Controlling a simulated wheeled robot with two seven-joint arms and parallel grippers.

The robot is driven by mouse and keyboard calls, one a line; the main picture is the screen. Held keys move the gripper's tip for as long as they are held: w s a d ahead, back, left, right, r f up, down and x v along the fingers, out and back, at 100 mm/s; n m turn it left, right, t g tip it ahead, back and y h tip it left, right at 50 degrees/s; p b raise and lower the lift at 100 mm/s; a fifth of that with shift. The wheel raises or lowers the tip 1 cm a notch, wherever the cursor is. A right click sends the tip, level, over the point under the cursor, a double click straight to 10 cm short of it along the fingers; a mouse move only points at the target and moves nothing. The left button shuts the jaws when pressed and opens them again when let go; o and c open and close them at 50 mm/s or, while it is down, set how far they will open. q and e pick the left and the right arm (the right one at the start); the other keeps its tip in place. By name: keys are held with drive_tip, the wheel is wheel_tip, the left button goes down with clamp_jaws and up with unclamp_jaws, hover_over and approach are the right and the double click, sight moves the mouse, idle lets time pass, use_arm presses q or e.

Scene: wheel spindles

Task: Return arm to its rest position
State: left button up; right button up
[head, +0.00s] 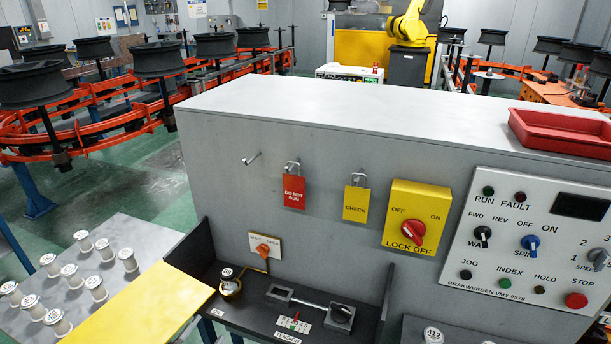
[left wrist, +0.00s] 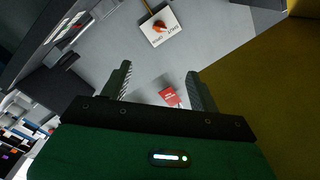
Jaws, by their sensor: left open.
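My left gripper (left wrist: 158,70) shows in the left wrist view. Its two dark fingers stand well apart with nothing between them, in front of the grey cabinet face. Beyond the fingers are the white plate with an orange switch (left wrist: 160,26) and the red tag (left wrist: 169,97). I cannot make out this gripper's fingers in the head view. My right gripper is not in view.
The grey cabinet (head: 330,105) carries a red tag (head: 293,192), a yellow tag (head: 356,203), a lock-off switch (head: 414,220) and a control panel (head: 535,240). Several white spools stand at left beside a yellow surface (head: 150,305). A dark shelf (head: 245,305) holds small fixtures.

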use_arm(q)
drive_tip(key=s+a+f+n+g+y, duration=0.2)
drive_tip(key=s+f, duration=0.2)
drive_tip(key=f, duration=0.7)
drive_tip(key=s+a+f+n+g+y, duration=0.1)
drive_tip(key=s+f+n+g, duration=0.3)
drive_tip(key=f, duration=0.6)
drive_tip(key=s+a+f+g+y, duration=0.15)
drive_tip(key=s+f, duration=0.35)
drive_tip(key=f, duration=0.6)
drive_tip(key=s+f+n+g, duration=0.1)
drive_tip(key=s+f+g, duration=0.1)
drive_tip(key=s+f, duration=0.4)
drive_tip(key=s+d+f+n+g+y, duration=0.1)
drive_tip(key=s+f, duration=0.5)
drive_tip(key=s, duration=1)
drive_tip(key=s+d+f+n+g, duration=0.1)
drive_tip(key=s+f+g, duration=0.4)
drive_tip(key=s, duration=0.6)
drive_tip(key=shift+s+d+f+n+y, duration=0.2)
drive_tip(key=shift+s+f+n+y, duration=0.15)
drive_tip(key=shift+f+n, duration=0.4)
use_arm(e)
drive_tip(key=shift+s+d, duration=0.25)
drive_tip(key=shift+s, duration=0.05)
use_arm(q)
drive_tip(key=shift+w+g, duration=0.15)
drive_tip(key=shift+g, duration=0.1)
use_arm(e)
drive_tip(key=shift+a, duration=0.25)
